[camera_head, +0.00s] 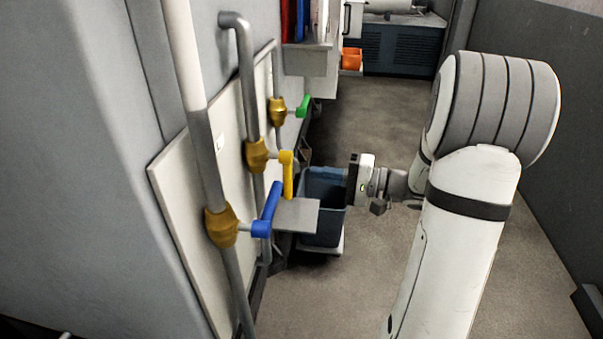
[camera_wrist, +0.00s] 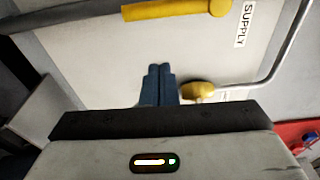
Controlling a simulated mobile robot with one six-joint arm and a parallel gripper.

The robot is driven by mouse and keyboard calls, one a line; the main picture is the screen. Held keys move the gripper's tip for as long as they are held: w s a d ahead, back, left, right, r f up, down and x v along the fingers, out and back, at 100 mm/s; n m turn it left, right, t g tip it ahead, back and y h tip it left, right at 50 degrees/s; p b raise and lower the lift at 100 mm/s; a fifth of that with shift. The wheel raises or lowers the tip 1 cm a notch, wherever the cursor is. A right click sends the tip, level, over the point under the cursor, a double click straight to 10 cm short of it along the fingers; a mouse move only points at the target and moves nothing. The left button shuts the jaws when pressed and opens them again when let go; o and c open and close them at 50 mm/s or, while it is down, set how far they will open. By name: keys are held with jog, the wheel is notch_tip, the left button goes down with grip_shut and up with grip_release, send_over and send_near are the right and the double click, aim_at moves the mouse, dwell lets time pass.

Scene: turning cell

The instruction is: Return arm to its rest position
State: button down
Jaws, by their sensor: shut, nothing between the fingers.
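My gripper (camera_head: 347,180) is to the right of the valve panel, pointing left at it, apart from the handles in the head view. In the wrist view its two blue-grey fingers (camera_wrist: 158,84) are together with nothing held. My white arm with grey joint bands stands on the right of the head view, the forearm partly hidden behind it. The panel carries pipes with a blue handle (camera_head: 267,208), a yellow handle (camera_head: 287,174) and a green handle (camera_head: 303,106) on brass valves. A yellow handle (camera_wrist: 178,9) crosses the top of the wrist view.
A grey plate (camera_head: 297,215) juts out by the panel. A blue bin (camera_head: 323,228) stands behind it, close to my gripper in the picture. An orange box (camera_head: 351,59) and a dark cabinet (camera_head: 402,50) are farther back. A "SUPPLY" label (camera_wrist: 244,24) is on the panel. Open floor (camera_head: 375,285) lies in front.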

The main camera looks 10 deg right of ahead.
jog(key=s+a+r+n+g+h+p, duration=0.2)
jog(key=s+a+g+h+p, duration=0.15)
jog(key=s, duration=0.25)
jog(key=s+a+r+n+g+h+p, duration=0.1)
jog(key=s+a+r+g+h+p, duration=0.15)
jog(key=s+a+g+p, duration=0.35)
jog(key=s+d+r+n+t+h+p, duration=0.3)
jog(key=s+d+r+h+p, duration=0.2)
jog(key=s+r+h+p, duration=0.1)
notch_tip(320, 180, up, 2)
jog(key=s+h, duration=0.1)
jog(key=h, duration=0.2)
jog(key=shift+s+d+h, duration=0.3)
